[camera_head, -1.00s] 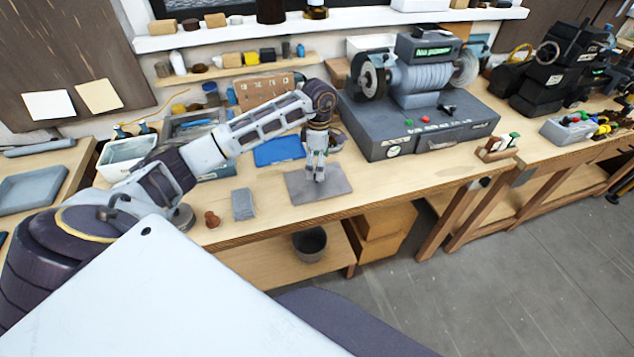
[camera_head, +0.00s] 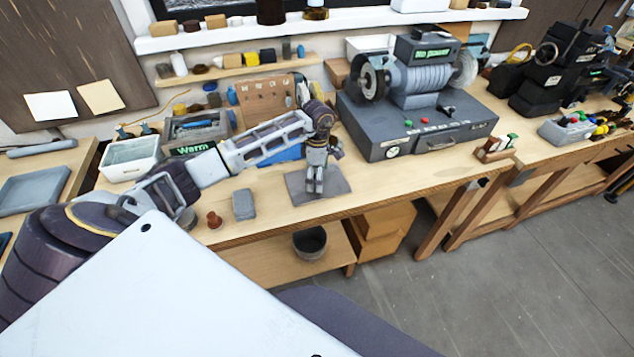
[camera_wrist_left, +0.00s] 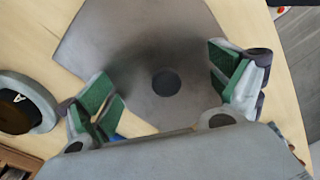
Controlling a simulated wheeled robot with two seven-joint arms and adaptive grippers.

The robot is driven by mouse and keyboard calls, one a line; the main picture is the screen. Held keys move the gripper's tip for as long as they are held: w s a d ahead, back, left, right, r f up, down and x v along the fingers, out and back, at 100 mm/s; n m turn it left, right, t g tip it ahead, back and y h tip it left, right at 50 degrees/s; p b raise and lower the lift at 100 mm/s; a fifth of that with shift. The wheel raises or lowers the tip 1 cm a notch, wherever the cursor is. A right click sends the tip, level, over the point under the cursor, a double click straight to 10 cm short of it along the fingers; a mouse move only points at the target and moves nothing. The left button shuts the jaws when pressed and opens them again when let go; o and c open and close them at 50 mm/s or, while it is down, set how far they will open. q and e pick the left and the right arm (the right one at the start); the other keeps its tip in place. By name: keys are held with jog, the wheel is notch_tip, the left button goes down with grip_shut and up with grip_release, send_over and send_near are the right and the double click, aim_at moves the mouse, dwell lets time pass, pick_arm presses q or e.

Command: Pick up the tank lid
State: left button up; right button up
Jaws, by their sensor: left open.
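A flat grey square plate (camera_head: 300,192), which looks like the tank lid, lies on the bench near its front edge. In the left wrist view the plate (camera_wrist_left: 115,40) has a dark round spot, perhaps a knob, in its middle. My left gripper (camera_head: 315,191) points down over the plate. In the left wrist view the open left gripper (camera_wrist_left: 160,82) has its green-padded fingers on either side of the dark spot, with nothing between them touching. The height gap to the plate is hard to judge. My right gripper is out of view.
A grey tank unit marked "Warm" (camera_head: 190,130) and a white basin (camera_head: 130,158) stand behind the arm. A grey block (camera_head: 243,204) and a brown knob-like piece (camera_head: 214,219) lie left of the plate. A bench grinder (camera_head: 418,120) stands to the right. A round piece marked "A" (camera_wrist_left: 22,105) lies nearby.

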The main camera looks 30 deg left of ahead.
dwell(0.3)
pick_arm(q)
jog(key=shift+s+f, duration=0.1)
jog(key=shift+s, duration=0.15)
grip_shut()
dwell(0.4)
